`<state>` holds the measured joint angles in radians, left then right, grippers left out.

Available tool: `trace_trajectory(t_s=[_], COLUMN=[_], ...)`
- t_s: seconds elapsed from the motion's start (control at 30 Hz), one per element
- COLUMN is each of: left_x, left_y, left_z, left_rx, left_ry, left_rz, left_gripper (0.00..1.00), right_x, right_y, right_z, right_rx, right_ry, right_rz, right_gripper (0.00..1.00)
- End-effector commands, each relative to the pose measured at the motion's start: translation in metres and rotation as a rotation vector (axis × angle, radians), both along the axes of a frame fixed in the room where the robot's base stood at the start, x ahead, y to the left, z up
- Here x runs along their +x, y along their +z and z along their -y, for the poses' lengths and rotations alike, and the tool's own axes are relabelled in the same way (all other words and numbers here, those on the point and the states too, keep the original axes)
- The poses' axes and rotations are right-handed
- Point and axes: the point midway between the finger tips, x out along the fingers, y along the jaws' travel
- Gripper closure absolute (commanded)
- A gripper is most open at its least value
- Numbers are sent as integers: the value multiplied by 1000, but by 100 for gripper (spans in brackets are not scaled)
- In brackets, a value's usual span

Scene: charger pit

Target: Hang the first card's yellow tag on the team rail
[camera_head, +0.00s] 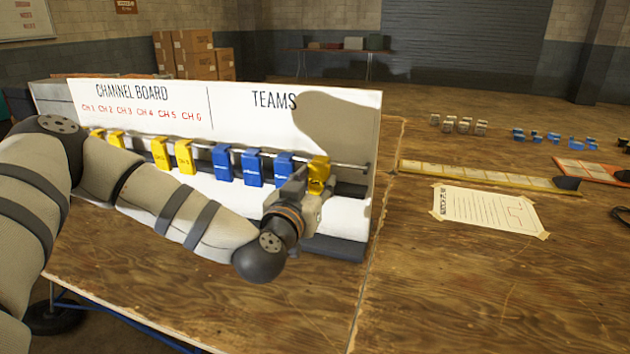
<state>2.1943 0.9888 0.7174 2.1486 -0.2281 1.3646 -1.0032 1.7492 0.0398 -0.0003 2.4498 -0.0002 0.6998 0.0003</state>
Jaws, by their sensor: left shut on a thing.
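The white board (235,102) reads CHANNEL BOARD on its left half and TEAMS on its right half. A thin rail (345,164) runs along its front. My left gripper (312,188) is at the right end of the rail, shut on a yellow tag (318,172), which is at the rail's height; I cannot tell whether it hangs on the rail. Several blue tags (252,167) hang left of it, and several yellow tags (183,156) hang under the channel half. A paper card (488,208) is taped to the table at the right. My right gripper is not in view.
A yellow strip (475,176) and an orange tray (592,170) lie on the wooden table (480,290) at the right. The table's front right is clear.

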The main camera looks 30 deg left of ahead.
Motion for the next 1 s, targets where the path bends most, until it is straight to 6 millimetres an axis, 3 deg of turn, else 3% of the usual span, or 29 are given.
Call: trace_trajectory(t_s=[0.13,0.17,0.23,0.57,0.83,1.0], left_x=[0,0,0,-3,-54,-72], left_y=[1,1,1,1,3,3], left_z=[0,0,0,1,13,17], left_rx=[0,0,1,0,-1,0], left_ry=[0,0,0,-1,-2,-1], left_rz=[2,2,3,1,0,3], left_gripper=[100,57,42,41,41,41], right_x=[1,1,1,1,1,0], right_y=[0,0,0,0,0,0], right_z=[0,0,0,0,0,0], right_rx=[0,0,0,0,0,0], right_ry=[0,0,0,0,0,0], right_rz=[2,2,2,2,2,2], right_gripper=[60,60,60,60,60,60])
